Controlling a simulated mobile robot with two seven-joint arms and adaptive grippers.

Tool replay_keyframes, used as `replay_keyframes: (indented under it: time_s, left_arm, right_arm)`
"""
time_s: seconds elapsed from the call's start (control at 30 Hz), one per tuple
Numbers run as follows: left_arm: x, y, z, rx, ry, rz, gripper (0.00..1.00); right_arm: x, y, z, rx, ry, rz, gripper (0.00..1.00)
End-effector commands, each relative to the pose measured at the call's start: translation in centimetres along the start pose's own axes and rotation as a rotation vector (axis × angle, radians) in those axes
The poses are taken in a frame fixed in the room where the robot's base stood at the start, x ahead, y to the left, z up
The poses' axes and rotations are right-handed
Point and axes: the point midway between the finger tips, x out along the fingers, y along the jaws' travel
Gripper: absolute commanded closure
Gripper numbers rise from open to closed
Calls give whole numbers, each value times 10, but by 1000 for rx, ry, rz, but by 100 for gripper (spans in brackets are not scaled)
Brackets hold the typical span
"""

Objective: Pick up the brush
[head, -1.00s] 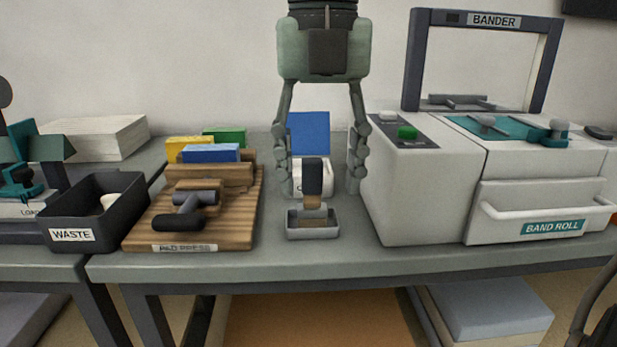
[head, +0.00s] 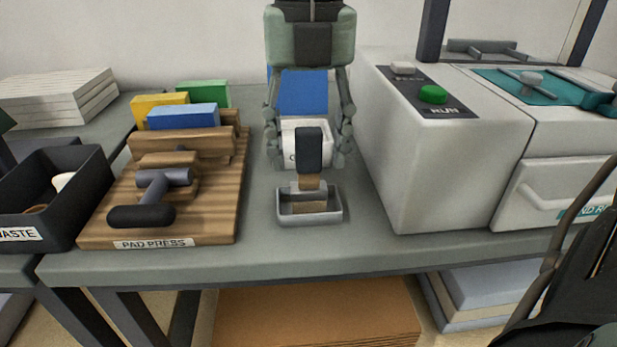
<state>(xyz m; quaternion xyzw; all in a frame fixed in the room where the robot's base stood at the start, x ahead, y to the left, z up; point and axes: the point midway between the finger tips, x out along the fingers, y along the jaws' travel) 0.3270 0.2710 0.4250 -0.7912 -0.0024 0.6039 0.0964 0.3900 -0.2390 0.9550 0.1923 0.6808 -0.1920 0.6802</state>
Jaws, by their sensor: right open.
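The brush (head: 309,151) stands upright, dark handle up and brown lower part down, in a small grey tray (head: 310,216) on the bench. My right gripper (head: 308,163) hangs from above, open, its fingers apart to the left and right of the brush handle. In the picture the fingertips are level with the lower part of the handle, with gaps on both sides. I cannot tell exactly how far behind the brush the fingers are. The brush's lower end is hidden in the tray. My left gripper is not in view.
A white labelled container (head: 295,137) stands behind the brush, with a blue panel (head: 303,90) further back. The pad press (head: 225,205) is left, the white bander machine (head: 430,170) close on the right. A waste bin (head: 85,205) is far left.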

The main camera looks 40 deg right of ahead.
Motion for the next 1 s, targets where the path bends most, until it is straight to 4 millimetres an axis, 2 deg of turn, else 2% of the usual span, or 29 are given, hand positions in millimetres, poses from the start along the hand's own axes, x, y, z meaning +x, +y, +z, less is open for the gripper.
replay_keyframes:
  time_s: [0.13,0.4,0.83,1.0]
  left_arm:
    - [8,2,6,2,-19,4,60]
    - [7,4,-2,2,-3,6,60]
    - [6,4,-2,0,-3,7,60]
    - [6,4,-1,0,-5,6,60]
  right_arm:
    - [17,0,0,0,1,-2,48]
    - [20,0,0,0,-1,0,48]
    - [20,0,0,0,-1,0,100]
    - [20,0,0,0,-2,0,100]
